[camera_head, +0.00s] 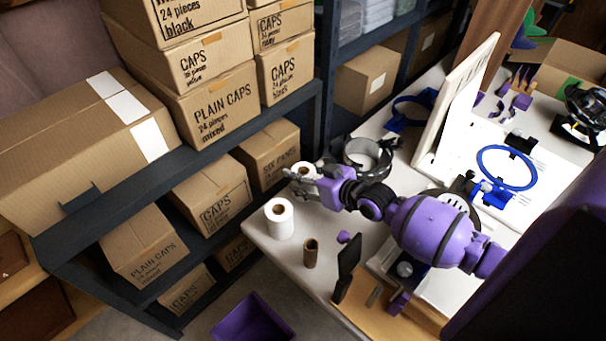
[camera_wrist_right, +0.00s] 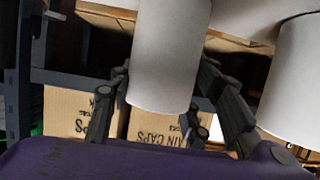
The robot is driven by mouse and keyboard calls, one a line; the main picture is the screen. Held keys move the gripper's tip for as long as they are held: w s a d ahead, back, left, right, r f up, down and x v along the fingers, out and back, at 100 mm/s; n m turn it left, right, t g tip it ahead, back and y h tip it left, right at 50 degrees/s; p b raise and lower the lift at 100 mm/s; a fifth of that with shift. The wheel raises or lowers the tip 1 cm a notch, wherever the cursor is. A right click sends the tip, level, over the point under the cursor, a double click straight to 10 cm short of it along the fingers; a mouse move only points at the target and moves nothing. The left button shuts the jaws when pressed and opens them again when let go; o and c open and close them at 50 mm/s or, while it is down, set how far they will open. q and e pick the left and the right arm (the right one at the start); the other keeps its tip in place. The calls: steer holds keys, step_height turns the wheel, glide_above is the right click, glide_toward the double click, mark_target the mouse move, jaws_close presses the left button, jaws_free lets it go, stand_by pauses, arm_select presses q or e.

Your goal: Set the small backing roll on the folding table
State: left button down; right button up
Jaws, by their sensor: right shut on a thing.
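My right gripper (camera_head: 304,181) is shut on a white roll (camera_head: 302,169), near the back left edge of the white table (camera_head: 318,222). The wrist view shows this small backing roll (camera_wrist_right: 170,50) upright between the two dark fingers of the right gripper (camera_wrist_right: 168,92). I cannot tell whether its base touches the tabletop. A second white roll (camera_head: 279,220) with a brown core stands upright at the table's left corner; it also shows at the right of the wrist view (camera_wrist_right: 297,80). My left gripper is not in view.
A short brown tube (camera_head: 310,253) stands near the front edge. A clear and grey ring-shaped item (camera_head: 368,157) lies behind the right arm. Dark shelves (camera_head: 200,140) with cartons stand left of the table. A purple bin (camera_head: 252,318) is on the floor.

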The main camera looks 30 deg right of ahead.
steer(key=shift+f, duration=0.15)
steer(key=o, duration=1.2)
steer(key=shift+o, duration=0.2)
steer(key=shift+r, duration=0.25)
steer(key=shift+s+r, duration=0.15)
steer(key=shift+s, duration=0.05)
steer(key=v, duration=1.1)
steer(key=shift+s, duration=0.3)
steer(key=shift+d, duration=0.15)
